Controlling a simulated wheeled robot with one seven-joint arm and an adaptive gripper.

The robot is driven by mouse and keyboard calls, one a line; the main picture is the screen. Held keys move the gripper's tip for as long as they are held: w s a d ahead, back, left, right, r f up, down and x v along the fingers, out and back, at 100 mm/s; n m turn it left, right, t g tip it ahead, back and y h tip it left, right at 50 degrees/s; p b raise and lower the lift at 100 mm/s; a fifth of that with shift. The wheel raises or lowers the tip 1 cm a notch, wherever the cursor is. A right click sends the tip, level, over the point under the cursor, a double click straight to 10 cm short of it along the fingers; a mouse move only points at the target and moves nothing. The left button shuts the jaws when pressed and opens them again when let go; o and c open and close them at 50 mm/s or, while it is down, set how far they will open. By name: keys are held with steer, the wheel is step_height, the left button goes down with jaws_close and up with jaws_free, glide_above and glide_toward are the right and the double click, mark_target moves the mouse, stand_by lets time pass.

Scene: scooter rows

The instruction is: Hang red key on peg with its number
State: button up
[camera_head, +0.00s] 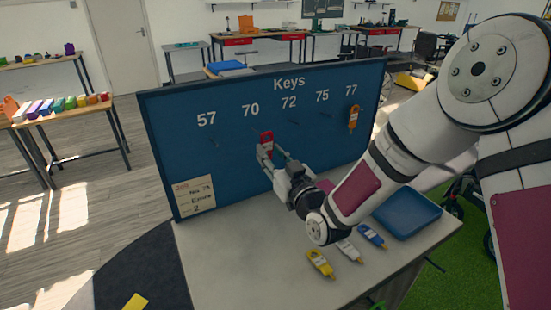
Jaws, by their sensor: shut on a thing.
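My gripper (268,157) is shut on the red key (266,138) and holds it upright at the blue key board (175,135). The key shows below the numbers 70 (250,110) and 72 (289,102), nearer to 70. Its own number is too small to read. I cannot tell whether it touches the board or a peg; the fingers and the key hide that part. The board also bears 57 (206,120), 75 (322,96) and 77 (351,90). An orange key (353,118) hangs below 77.
On the table (235,265) lie a yellow key (320,263), a white key (348,251), a blue key (371,236) and a blue tray (407,222). A handwritten note (194,198) is on the board's lower left. The table's front left is clear.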

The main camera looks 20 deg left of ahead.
steer(key=shift+f+b+x, duration=0.2)
steer(key=shift+b+x, duration=0.2)
steer(key=shift+x, duration=0.5)
steer(key=shift+f+b+x, duration=0.15)
steer(key=shift+b+x, duration=0.25)
steer(key=shift+x, duration=0.5)
steer(key=shift+f+b+x, duration=0.2)
steer(key=shift+b+x, duration=0.2)
steer(key=shift+x, duration=0.5)
steer(key=shift+c, duration=0.4)
steer(key=shift+w+a+f+b, duration=0.45)
steer(key=shift+b, duration=0.1)
steer(key=shift+f, duration=0.1)
steer(key=o, duration=1)
steer(key=v, duration=1.2)
steer(key=shift+s, duration=0.1)
